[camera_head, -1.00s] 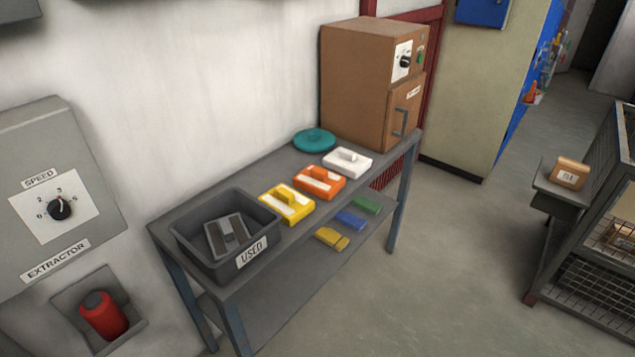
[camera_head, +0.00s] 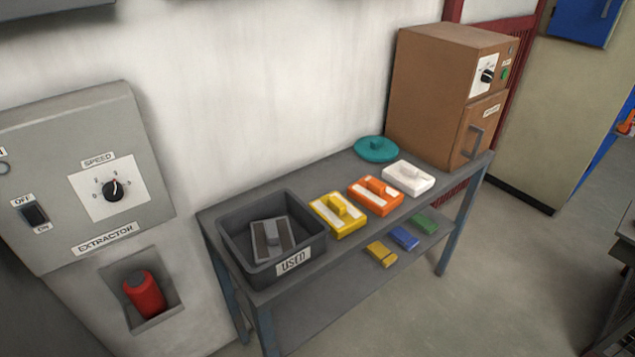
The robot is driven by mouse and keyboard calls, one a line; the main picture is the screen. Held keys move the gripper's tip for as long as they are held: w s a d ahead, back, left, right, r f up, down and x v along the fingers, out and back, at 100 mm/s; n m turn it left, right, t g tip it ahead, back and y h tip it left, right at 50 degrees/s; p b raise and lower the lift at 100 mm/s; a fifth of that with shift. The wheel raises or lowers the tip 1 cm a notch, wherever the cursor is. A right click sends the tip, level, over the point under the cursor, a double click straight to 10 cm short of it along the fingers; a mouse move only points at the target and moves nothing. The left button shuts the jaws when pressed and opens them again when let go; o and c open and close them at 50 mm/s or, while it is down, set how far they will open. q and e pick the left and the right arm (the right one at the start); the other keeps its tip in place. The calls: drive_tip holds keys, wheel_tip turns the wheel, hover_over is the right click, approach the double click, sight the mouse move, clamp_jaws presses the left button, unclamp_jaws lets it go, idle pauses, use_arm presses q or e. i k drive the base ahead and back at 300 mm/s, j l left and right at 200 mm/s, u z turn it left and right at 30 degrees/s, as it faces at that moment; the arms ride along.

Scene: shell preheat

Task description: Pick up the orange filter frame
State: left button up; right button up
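The orange filter frame (camera_head: 375,196) lies flat on the grey table (camera_head: 292,186), with a raised orange grip and a pale label strip on top. It sits between a yellow frame (camera_head: 338,215) on its left and a white frame (camera_head: 408,178) on its right. Neither of my grippers shows in the head view.
A grey bin marked USED (camera_head: 290,262) holding a grey frame (camera_head: 272,239) stands at the table's left end. A teal disc (camera_head: 376,149) and a brown oven (camera_head: 435,95) are at the back right. Small blocks lie on the lower shelf. An extractor panel (camera_head: 85,165) is at left.

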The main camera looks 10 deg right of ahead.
sight(375, 196)
drive_tip(key=i+l+u, duration=0.35)
drive_tip(key=l, duration=0.4)
drive_tip(key=l+u, duration=0.35)
drive_tip(key=l, duration=0.35)
drive_tip(key=i+l+u, duration=0.1)
drive_tip(key=l+u, duration=0.25)
drive_tip(key=l, duration=0.5)
